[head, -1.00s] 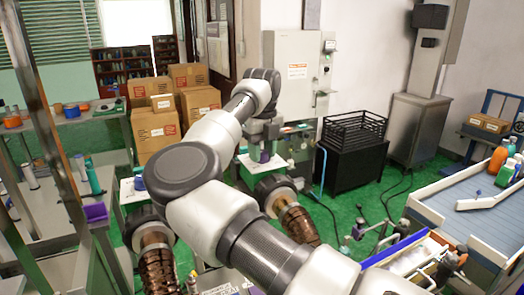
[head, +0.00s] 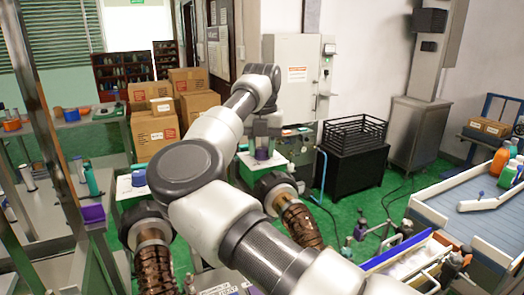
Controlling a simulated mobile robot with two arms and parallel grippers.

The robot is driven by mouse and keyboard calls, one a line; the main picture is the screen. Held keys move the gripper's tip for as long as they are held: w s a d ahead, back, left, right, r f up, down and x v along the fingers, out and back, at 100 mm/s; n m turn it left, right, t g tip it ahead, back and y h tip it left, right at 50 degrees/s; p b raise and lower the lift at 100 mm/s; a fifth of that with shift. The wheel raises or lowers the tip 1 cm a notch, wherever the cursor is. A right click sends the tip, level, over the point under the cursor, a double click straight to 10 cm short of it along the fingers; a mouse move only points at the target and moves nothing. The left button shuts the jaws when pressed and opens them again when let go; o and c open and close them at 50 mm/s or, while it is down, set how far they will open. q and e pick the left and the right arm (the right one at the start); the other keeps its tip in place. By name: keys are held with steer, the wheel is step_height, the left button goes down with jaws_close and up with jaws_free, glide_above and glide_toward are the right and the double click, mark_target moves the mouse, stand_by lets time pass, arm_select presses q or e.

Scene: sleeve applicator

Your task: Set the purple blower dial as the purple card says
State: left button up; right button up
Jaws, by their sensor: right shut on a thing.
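A purple dial (head: 262,154) sits on a white-topped green box in the middle of the view. My right arm reaches over to it from the lower right. My right gripper (head: 263,143) points down and is shut on the purple dial, which shows just below its fingers. A second, bluer dial (head: 139,178) sits on a similar white-topped green box to the left. Two blower units with ringed mouths and brown ribbed hoses (head: 300,222) stand in front of the boxes. I cannot make out the purple card or the dial's setting. My left gripper is not in view.
A grey cabinet (head: 291,75) stands behind the dial. Cardboard boxes (head: 155,133) are stacked at back left. A black crate (head: 353,132) stands to the right, and a conveyor (head: 450,205) lies at far right. My arm covers the centre front.

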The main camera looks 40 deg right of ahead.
mark_target(262, 148)
steer(key=m, duration=0.4)
steer(key=shift+m, duration=0.3)
steer(key=shift+r+m, duration=0.1)
steer(key=shift+m, duration=2.5)
steer(key=o, duration=0.9)
step_height(262, 148, up, 11)
steer(key=shift+f+b, duration=0.15)
steer(key=shift+b, duration=0.15)
